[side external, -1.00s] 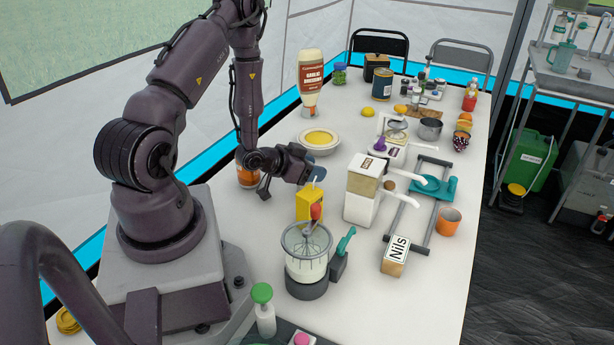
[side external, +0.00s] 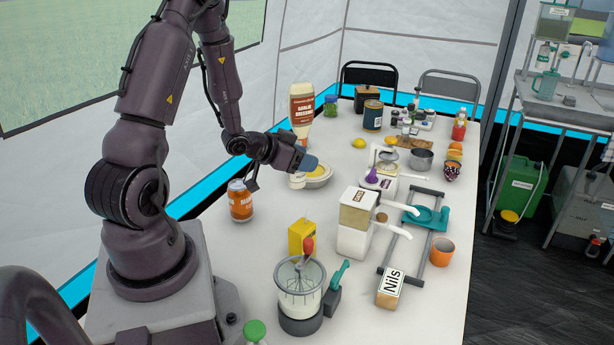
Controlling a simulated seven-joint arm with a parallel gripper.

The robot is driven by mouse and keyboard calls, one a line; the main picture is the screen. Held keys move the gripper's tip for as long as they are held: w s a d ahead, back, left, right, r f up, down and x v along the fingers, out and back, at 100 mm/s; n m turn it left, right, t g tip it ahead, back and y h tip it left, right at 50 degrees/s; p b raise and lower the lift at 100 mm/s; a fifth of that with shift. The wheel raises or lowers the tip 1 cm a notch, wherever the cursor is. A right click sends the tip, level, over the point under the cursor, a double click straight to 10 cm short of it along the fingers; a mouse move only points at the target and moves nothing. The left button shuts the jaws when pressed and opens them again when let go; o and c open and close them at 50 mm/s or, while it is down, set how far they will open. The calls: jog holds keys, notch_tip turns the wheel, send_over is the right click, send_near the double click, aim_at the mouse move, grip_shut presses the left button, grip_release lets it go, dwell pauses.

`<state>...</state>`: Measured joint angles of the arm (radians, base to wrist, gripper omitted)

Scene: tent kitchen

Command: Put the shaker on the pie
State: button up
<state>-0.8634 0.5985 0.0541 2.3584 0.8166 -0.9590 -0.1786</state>
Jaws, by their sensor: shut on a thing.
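The pie (side external: 319,173) is yellow in a pale round dish, near the table's middle toward the wall side; my gripper covers part of it. My gripper (side external: 301,167) is just over the pie's near-left edge, shut on a small whitish thing that I take for the shaker (side external: 297,181). Only the lower part of the shaker shows, roughly upright below the fingers. I cannot tell whether it touches the pie or its dish.
A tall garlic dressing bottle (side external: 302,108) stands just behind the pie. An orange jar (side external: 240,201) is to the left, a yellow box (side external: 302,238) and a blender (side external: 301,295) in front. A white-and-beige dispenser (side external: 356,222) stands to the right. Bare table lies between jar and box.

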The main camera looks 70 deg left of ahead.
jog(key=a+r+m+h, duration=0.1)
jog(key=a+r+h, duration=0.1)
jog(key=a+r, duration=0.45)
send_over(311, 175)
jog(key=s+d, duration=0.1)
notch_tip(311, 175, down, 5)
jog(key=shift+y, duration=0.3)
jog(key=w+a+f, duration=0.1)
jog(key=f, duration=0.1)
jog(key=w+a+f, duration=0.2)
jog(key=f, duration=0.1)
jog(key=shift+w+a+f, duration=0.2)
jog(key=shift+a+f, duration=0.05)
jog(key=shift+f, duration=0.1)
jog(key=shift+w+a+f, duration=0.1)
jog(key=shift+f, duration=1.4)
jog(key=shift+f, duration=0.1)
jog(key=o, duration=1)
jog(key=shift+f, duration=0.1)
jog(key=shift+c, duration=0.2)
